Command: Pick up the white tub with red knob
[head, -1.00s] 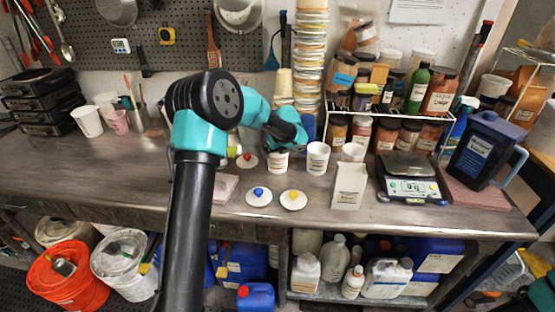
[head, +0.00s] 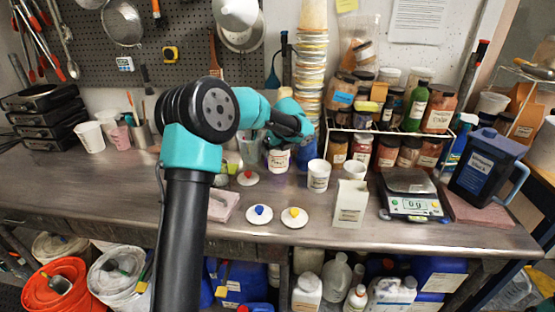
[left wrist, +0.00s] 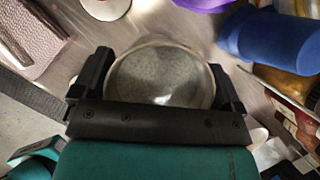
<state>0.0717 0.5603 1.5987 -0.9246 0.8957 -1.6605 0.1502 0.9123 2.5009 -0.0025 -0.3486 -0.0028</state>
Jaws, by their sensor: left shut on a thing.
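A white tub (head: 279,160) with a dark, reddish label is in my left gripper (head: 285,146), a little above the bench in the head view. In the left wrist view the tub (left wrist: 160,78) sits between the two black fingers, its round open top showing and its inside grey. A white lid with a red knob (head: 247,178) lies on the bench just left of and nearer than the held tub. My left gripper is shut on the tub; its fingertips are partly hidden by the arm. My right gripper is out of view.
Two more white tubs (head: 318,177) stand right of the held one. Lids with a blue knob (head: 260,215) and a yellow knob (head: 294,217) lie in front. A white carton (head: 350,204), a scale (head: 411,204) and a jar rack (head: 400,132) are to the right.

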